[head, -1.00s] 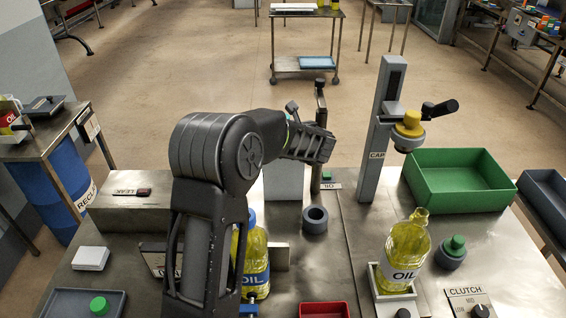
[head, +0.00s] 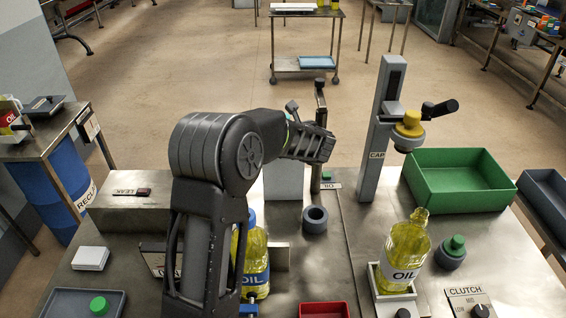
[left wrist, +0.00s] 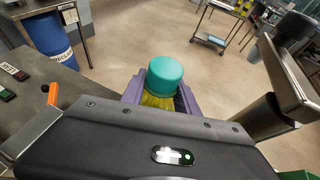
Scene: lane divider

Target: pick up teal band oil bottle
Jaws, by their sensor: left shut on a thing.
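My left gripper (head: 308,143) is at the end of the arm coming in from the left, near the back edge of the bench. In the left wrist view its purple fingers (left wrist: 158,99) are shut around a bottle with a teal top (left wrist: 165,74) and yellow body (left wrist: 153,101), which I take as the teal band oil bottle. Its lower part is hidden behind the gripper body, and the bottle cannot be made out in the head view. I cannot tell whether its base touches anything. My right gripper is not in view.
A blue-capped oil bottle (head: 257,272) stands partly behind my left arm. An uncapped oil bottle (head: 405,255) stands in a white holder at right. The capping post (head: 378,140), green bin (head: 458,193) and grey ring (head: 314,219) are on the bench.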

